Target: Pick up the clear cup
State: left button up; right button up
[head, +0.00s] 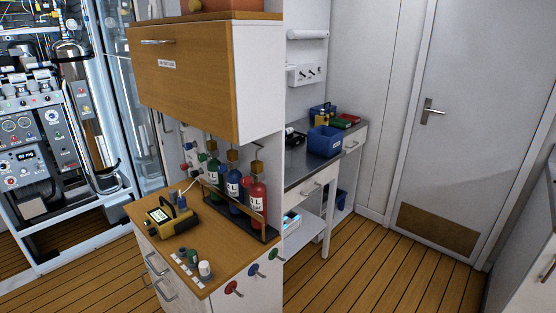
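I cannot make out a clear cup for certain in the head view. A small white cup-like cylinder (205,268) stands upright near the front corner of the wooden counter (158,217). It is too small to tell whether it is clear. Small dark and green-sided pieces (188,256) stand beside it, along a row of white labels. Neither of my grippers is in view.
A yellow device (169,219) and a rack of green, blue and red bottles (258,201) occupy the counter. A wooden cabinet (185,78) hangs above. A metal-topped bench (300,172) holds a blue bin (324,141). Open plank floor (375,262) lies before a closed door (470,130).

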aim_at(288, 149)
jog(key=l, duration=0.45)
jog(key=i+l, duration=0.35)
jog(key=l, duration=0.2)
jog(key=i+l+z, duration=0.1)
jog(key=i+l, duration=0.25)
jog(key=l, duration=0.15)
jog(key=i+l, duration=0.4)
jog(key=l, duration=0.1)
